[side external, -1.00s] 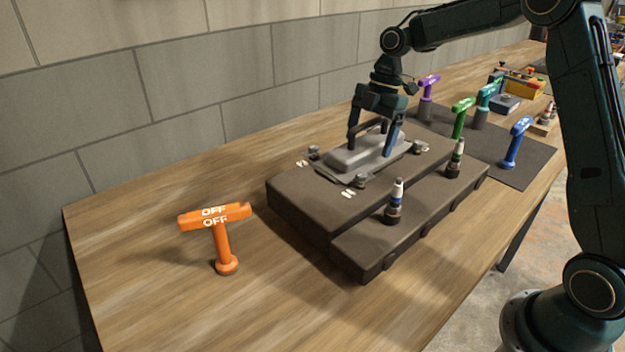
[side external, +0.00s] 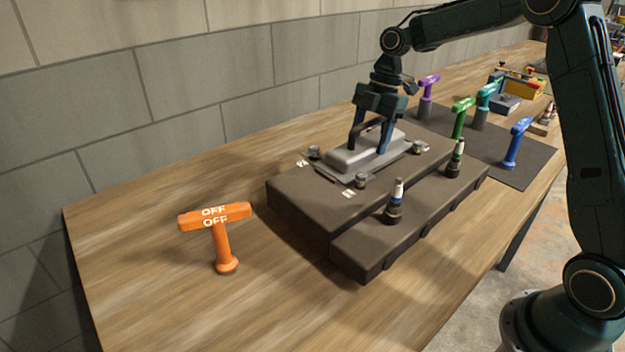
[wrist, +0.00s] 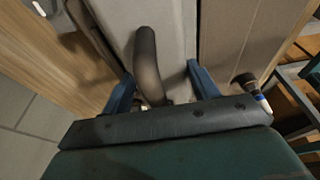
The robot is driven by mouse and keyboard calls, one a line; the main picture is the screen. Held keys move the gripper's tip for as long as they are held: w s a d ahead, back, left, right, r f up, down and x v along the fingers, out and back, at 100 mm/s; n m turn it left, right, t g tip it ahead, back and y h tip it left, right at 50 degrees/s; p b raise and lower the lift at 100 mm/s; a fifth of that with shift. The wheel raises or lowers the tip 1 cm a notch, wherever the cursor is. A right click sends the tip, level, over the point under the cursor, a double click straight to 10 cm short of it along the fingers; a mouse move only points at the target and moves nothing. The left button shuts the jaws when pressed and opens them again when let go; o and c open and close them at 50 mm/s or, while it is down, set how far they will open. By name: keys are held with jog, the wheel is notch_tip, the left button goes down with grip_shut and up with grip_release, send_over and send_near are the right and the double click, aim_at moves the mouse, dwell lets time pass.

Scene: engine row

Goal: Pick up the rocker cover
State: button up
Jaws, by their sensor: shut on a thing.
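The rocker cover (side external: 346,160) is a light grey raised cover with a flat flange and a dark arched handle on top. It lies on the upper level of the dark brown engine block (side external: 300,199). My gripper (side external: 368,150) points down over the cover, shut on its handle. In the wrist view the dark curved handle (wrist: 148,62) of the cover shows between the blue fingers of my gripper (wrist: 160,85). The exact contact of the fingertips is partly hidden. I see no clear gap under the cover.
Small round fasteners (side external: 361,181) stand around the cover. Two upright plugs (side external: 394,203) stand on the lower step. An orange T-handle (side external: 220,238) stands at the left. Several coloured T-handles (side external: 515,142) stand on a dark mat (side external: 530,172) at the right.

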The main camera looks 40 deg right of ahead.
jog(key=shift+r, duration=0.2)
jog(key=shift+r, duration=3.7)
jog(key=shift+w+a+r, duration=0.1)
jog(key=shift+r, duration=0.95)
jog(key=shift+r, duration=0.1)
